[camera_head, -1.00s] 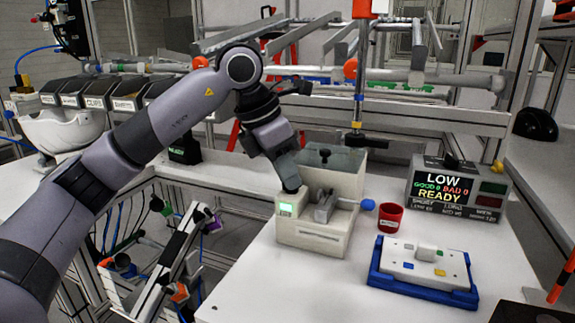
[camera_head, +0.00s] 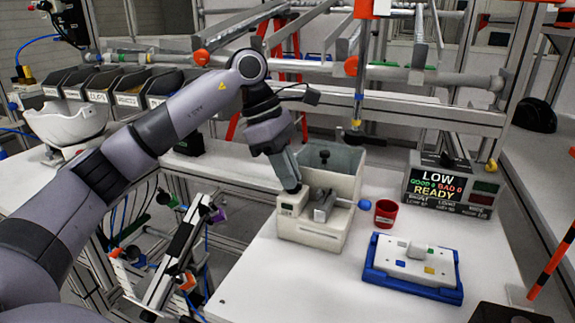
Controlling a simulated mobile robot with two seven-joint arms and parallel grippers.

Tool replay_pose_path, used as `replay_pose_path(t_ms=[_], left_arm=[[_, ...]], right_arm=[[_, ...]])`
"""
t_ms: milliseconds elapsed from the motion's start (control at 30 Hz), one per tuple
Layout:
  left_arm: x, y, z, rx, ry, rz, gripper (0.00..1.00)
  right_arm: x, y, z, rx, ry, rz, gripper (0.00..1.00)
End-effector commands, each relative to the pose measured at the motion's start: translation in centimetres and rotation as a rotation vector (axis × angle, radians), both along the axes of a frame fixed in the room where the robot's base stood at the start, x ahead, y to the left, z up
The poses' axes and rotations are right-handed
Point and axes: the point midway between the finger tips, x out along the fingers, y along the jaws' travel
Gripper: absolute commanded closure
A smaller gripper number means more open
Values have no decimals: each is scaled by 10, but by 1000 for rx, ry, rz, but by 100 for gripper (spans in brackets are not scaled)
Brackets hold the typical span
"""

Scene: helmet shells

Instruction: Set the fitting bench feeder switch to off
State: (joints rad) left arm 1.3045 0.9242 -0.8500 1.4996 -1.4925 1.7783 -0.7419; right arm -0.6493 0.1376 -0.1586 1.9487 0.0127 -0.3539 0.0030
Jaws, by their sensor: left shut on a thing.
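The feeder (camera_head: 312,232) is a beige box on the white bench, with an open hopper at its back and a lever with a blue knob (camera_head: 364,204) on its right. The small panel (camera_head: 287,207) on its left front is dark. My left gripper (camera_head: 295,189) points down onto the feeder's left top, just above this panel. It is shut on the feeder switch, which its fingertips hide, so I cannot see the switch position. My right gripper is not in view.
A red cup (camera_head: 386,213) stands right of the feeder. A blue tray (camera_head: 412,285) with a white plate lies in front of the cup. A display box (camera_head: 452,185) reading "LOW" and "READY" stands behind. A white helmet shell (camera_head: 68,122) is at the left.

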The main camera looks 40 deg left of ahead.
Motion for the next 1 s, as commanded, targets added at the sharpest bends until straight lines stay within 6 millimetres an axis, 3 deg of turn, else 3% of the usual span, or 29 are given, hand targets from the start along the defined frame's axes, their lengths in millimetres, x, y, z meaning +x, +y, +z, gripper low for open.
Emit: replay_pose_path(t_ms=[600,700,1000], left_arm=[[1,0,1,0,-4,-46,100],[1,0,1,0,-4,-45,63],[1,0,0,0,-2,-44,63]], right_arm=[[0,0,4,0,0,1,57],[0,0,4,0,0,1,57],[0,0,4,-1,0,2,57]])
